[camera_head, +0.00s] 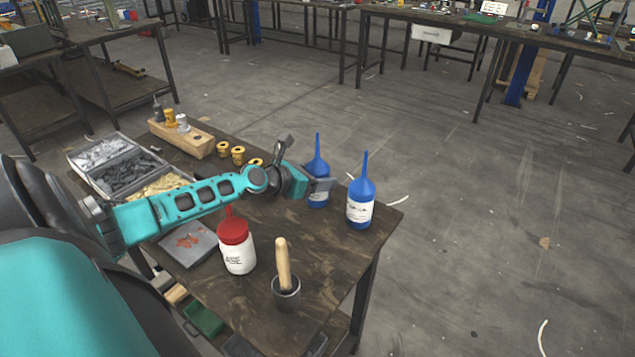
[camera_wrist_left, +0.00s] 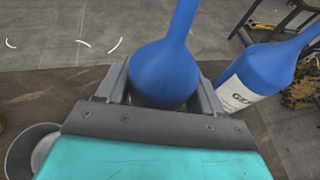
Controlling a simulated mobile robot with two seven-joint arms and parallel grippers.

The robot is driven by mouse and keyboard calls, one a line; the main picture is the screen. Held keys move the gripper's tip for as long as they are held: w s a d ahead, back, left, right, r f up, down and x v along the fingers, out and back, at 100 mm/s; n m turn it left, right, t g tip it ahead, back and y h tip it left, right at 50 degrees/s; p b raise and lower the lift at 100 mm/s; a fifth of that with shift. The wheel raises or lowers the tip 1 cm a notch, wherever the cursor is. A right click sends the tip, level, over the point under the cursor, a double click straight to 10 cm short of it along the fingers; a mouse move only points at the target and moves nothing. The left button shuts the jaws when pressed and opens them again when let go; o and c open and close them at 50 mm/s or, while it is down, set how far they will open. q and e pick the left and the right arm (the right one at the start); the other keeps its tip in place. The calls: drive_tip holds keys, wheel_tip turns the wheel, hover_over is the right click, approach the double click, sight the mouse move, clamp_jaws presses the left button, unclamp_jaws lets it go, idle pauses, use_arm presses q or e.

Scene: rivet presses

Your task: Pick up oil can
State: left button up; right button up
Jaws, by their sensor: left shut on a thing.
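Two blue oil cans with long thin spouts stand near the far right end of the workbench. My left gripper (camera_head: 318,186) is shut on the farther blue can (camera_head: 317,167), whose label is partly covered by the fingers. In the left wrist view, this can's round blue shoulder (camera_wrist_left: 165,72) sits between the two fingers, its spout pointing up. The second blue can (camera_head: 360,206) stands upright beside it, nearer and to the right, apart from the gripper. It also shows at the right of the left wrist view (camera_wrist_left: 262,72). My right gripper is not in view.
On the workbench (camera_head: 345,262) stand a white bottle with a red cap (camera_head: 236,248), a dark cup with a wooden handle (camera_head: 286,290), a parts tray (camera_head: 120,165), a wooden block (camera_head: 185,138) and yellow bushings (camera_head: 238,154). Open floor (camera_head: 470,220) lies to the right.

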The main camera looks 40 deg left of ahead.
use_arm(q)
drive_tip(key=c, duration=0.5)
drive_tip(key=shift+r, duration=0.15)
